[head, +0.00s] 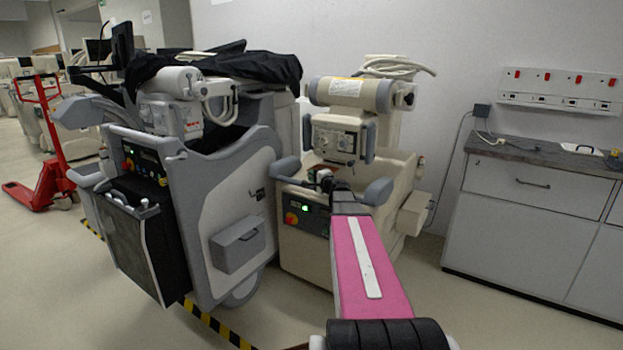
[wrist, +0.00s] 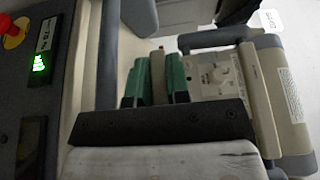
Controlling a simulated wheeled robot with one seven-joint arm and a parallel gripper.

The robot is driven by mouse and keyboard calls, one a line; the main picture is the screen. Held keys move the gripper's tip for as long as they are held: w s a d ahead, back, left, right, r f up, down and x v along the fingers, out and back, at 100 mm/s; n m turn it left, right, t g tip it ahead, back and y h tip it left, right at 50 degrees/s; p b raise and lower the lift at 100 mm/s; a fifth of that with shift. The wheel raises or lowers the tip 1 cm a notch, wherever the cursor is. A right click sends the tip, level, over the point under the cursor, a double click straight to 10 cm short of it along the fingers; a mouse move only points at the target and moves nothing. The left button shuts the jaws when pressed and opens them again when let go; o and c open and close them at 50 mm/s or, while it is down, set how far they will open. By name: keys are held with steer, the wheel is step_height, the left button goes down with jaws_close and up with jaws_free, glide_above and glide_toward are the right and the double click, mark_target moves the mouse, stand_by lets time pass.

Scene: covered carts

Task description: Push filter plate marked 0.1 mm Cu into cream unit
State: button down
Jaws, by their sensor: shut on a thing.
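The cream unit (head: 308,252) stands in the middle of the head view, with a tube housing and a dial-faced box (head: 336,140) on top. That box also shows in the wrist view (wrist: 215,73), turned sideways and beyond my fingers. My gripper (wrist: 156,82) has green-faced fingers and is shut on a thin grey-brown piece, seemingly the filter plate (wrist: 157,70). I cannot read any marking on it. The plate looks apart from the dial-faced box, but the gap is hard to judge. In the head view my gripper is small above the unit's front panel, partly hidden by my arm.
A grey unit (head: 225,190) under a black cover stands close on the left. The cream unit's grey handles (head: 378,191) flank the work area. A grey cabinet (head: 530,220) stands right, with free floor before it. A red pallet truck (head: 45,185) is far left.

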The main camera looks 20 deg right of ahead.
mark_target(328, 167)
steer(key=shift+w+d, duration=0.65)
steer(key=shift+d, duration=0.2)
steer(key=shift+w+d, duration=0.65)
steer(key=shift+d, duration=0.15)
steer(key=shift+w+d, duration=0.85)
steer(key=shift+d, duration=0.2)
steer(key=shift+w+d, duration=0.8)
steer(key=shift+d, duration=0.3)
steer(key=shift+w+d, duration=0.85)
steer(key=shift+d, duration=0.2)
stand_by(1.1)
steer(key=shift+s+a, duration=0.15)
steer(key=shift+s+a, duration=1.1)
steer(key=shift+a, duration=0.3)
steer(key=shift+s+a, duration=1.05)
steer(key=shift+a, duration=0.35)
